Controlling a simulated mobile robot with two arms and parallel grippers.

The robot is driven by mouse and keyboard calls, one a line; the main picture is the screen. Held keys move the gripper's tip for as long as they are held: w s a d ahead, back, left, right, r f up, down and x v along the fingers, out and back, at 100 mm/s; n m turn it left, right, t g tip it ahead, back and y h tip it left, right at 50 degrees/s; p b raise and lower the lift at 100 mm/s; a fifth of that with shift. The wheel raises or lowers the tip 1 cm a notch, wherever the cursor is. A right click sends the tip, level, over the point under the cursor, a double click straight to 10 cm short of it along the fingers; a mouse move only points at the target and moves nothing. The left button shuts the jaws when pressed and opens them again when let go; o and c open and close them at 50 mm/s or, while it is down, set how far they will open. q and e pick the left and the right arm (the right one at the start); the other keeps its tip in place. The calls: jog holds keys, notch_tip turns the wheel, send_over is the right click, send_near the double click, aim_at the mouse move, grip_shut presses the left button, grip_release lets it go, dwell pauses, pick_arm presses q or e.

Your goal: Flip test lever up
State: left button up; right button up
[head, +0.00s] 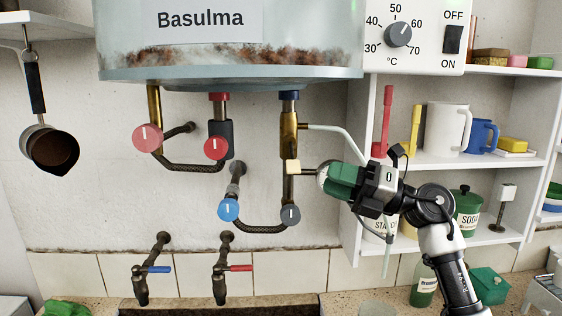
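A small cream block (292,167) sits on the right-hand pipe under the boiler. A thin dark rod (307,169) runs level from it to the right, and this looks like the test lever. My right gripper (328,180) comes in from the right, its green fingers and a pale rounded part at the rod's right end. The rod's tip is hidden there, and I cannot tell whether the fingers touch or hold it. The brass valve body (289,132) stands above the block. My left gripper is not in view.
The boiler tank (230,72) hangs close above. Red knobs (146,138), a blue knob (228,209) and a grey knob (290,215) sit on the pipes. A pale tube (340,131) curves behind my gripper. White shelves (480,160) with mugs and jars stand at right.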

aim_at(293, 163)
jog(key=p+x, duration=0.3)
jog(key=x, duration=0.5)
jog(key=shift+s+r, duration=0.1)
jog(key=shift+r, duration=0.05)
jog(key=shift+a, duration=0.2)
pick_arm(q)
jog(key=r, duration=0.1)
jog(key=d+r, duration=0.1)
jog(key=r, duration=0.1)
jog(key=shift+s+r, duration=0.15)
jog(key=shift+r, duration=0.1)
pick_arm(e)
jog(key=c, duration=0.6)
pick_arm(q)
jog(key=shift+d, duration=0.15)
pick_arm(e)
grip_shut()
